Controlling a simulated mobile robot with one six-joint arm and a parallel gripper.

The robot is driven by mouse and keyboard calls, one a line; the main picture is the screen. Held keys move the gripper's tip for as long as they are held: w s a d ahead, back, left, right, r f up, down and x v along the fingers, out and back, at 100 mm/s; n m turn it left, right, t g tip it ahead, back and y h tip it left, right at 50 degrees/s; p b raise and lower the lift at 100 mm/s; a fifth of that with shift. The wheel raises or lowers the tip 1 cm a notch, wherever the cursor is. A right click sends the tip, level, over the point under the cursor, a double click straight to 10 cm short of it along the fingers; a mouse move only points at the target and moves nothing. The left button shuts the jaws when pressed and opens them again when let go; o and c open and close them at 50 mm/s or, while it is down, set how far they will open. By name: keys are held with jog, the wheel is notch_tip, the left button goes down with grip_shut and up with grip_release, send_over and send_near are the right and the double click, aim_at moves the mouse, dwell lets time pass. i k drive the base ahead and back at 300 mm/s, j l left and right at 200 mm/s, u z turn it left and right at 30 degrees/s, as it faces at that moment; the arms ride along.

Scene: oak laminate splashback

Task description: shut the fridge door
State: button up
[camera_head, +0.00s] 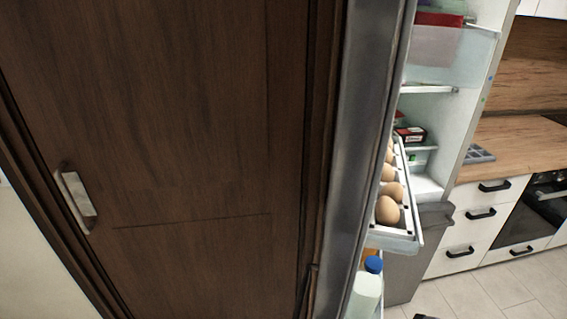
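The fridge door (362,130) stands open and shows nearly edge-on as a tall grey metallic strip right of the middle. Its inner side carries an egg rack (402,240) with several brown eggs (388,210). Below the rack is a bottle with a blue cap (374,265), partly cut off by the bottom edge. The open fridge (432,185) is behind the door to the right, with pale shelves and a few packages inside. Part of its inside is hidden by the door. My gripper is not in view.
A dark brown wooden door (170,130) with a metal handle (76,200) fills the left. At the right are a wooden worktop (520,145), white drawers (470,235) and an oven (535,210). Tiled floor (500,285) shows clear at the lower right.

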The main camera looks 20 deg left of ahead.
aim_at(377, 33)
jog(key=j, duration=0.6)
jog(key=k+j+z, duration=0.1)
jog(key=j, duration=0.45)
jog(key=l+u, duration=0.15)
jog(key=u, duration=0.3)
jog(key=l+u, duration=0.2)
jog(key=u, duration=0.25)
